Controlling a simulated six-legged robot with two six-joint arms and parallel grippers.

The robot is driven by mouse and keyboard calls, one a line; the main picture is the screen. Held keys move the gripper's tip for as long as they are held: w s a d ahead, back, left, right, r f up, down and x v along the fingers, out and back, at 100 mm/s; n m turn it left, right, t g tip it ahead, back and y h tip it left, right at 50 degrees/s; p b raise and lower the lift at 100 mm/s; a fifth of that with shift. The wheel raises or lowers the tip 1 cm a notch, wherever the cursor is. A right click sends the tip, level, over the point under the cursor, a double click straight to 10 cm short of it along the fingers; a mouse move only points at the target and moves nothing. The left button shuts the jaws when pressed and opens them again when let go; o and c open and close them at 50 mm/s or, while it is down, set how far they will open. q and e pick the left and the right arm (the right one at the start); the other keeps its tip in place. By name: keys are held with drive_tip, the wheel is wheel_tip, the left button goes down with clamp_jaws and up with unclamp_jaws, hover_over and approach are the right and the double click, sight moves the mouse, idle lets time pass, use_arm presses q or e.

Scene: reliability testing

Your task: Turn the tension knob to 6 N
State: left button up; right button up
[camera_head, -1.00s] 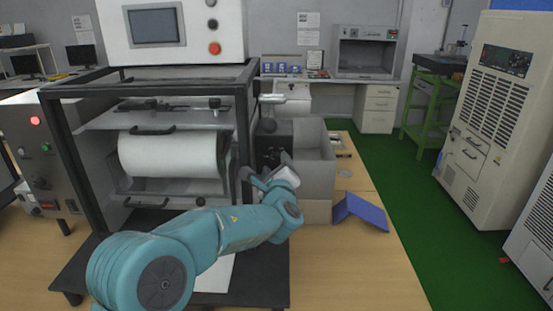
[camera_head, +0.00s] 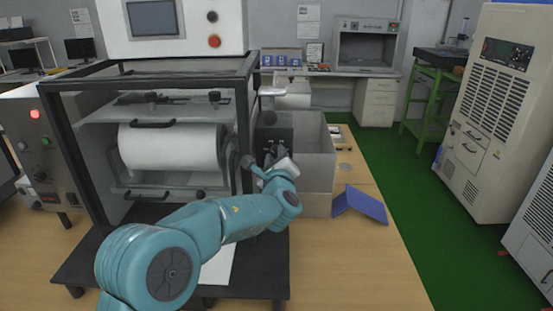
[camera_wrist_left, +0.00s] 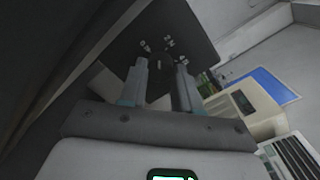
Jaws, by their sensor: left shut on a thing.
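The tension knob (camera_wrist_left: 160,62) is a small dark knob on a black panel (camera_wrist_left: 185,25) with white scale marks around it, shown in the left wrist view. The marks are too blurred to read, so its setting cannot be told. My left gripper (camera_wrist_left: 161,66) is shut on the knob, one finger on each side. In the head view my left gripper (camera_head: 262,169) is at the right side of the black-framed machine (camera_head: 243,125), in front of a dark box (camera_head: 272,134). There the knob is hidden behind the gripper. My right gripper is not in view.
A white roll (camera_head: 165,148) sits inside the machine frame. An open grey box (camera_head: 313,158) stands just right of my left gripper, with a blue angled piece (camera_head: 361,204) beside it. The wooden table (camera_head: 350,265) is clear at the front right.

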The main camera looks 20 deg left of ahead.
use_arm(q)
drive_tip(key=m+b, duration=0.2)
drive_tip(key=m, duration=0.1)
drive_tip(key=shift+f, duration=0.2)
drive_tip(key=m+b, duration=0.1)
drive_tip(key=m, duration=0.1)
drive_tip(key=shift+m, duration=0.4)
drive_tip(key=m, duration=0.3)
drive_tip(key=shift+r+m+t+b, duration=0.1)
drive_tip(key=shift+m+t+b, duration=0.2)
drive_tip(key=shift+m, duration=0.1)
drive_tip(key=m, duration=0.3)
drive_tip(key=shift+m, duration=0.4)
drive_tip(key=m+h, duration=0.1)
drive_tip(key=m, duration=0.2)
drive_tip(key=shift+m+p, duration=0.35)
drive_tip(key=shift+m, duration=0.05)
drive_tip(key=m+p, duration=0.1)
drive_tip(key=m, duration=0.3)
drive_tip(key=shift+t, duration=0.3)
drive_tip(key=m+p, duration=0.2)
drive_tip(key=m, duration=0.3)
drive_tip(key=shift+a+h, duration=0.1)
drive_tip(key=shift+h, duration=0.3)
drive_tip(key=shift+s+m+p, duration=0.1)
drive_tip(key=shift+m+p, duration=0.75)
drive_tip(key=shift+m, duration=0.85)
